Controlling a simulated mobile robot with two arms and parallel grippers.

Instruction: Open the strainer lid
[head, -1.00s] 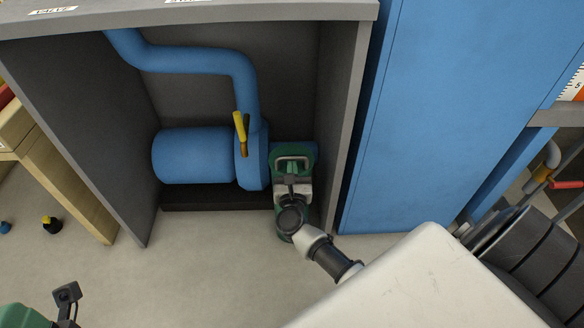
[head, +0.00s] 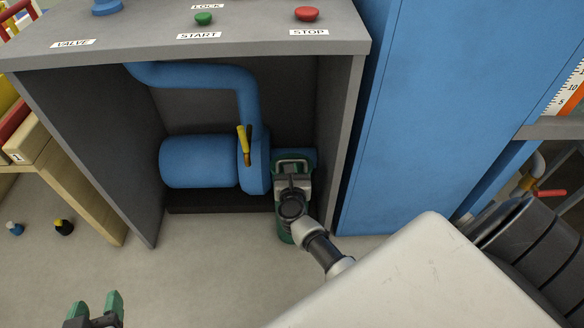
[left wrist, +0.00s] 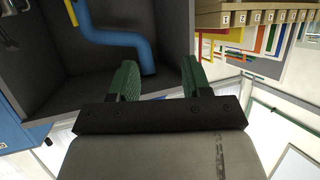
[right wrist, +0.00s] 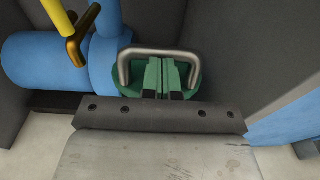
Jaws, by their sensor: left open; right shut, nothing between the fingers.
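The strainer lid (right wrist: 198,88) is a round green cap with a bent silver handle (right wrist: 158,53), beside the blue pump in the right wrist view. In the head view the lid's handle (head: 292,162) shows just beyond my right gripper (head: 292,178). In the right wrist view my right gripper (right wrist: 166,74) is shut and empty, its green fingertips at the lid and inside the handle's arch. Whether they touch is unclear. My left gripper (head: 97,306) is open and empty low at the left, with its spread fingers (left wrist: 160,80) in the left wrist view.
The lid sits inside a grey cabinet (head: 338,150) with side walls and a labelled top. A blue pump (head: 200,162) with a yellow lever (head: 243,140) stands left of it. A blue cabinet (head: 440,110) stands at right. The floor in front (head: 190,270) is clear.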

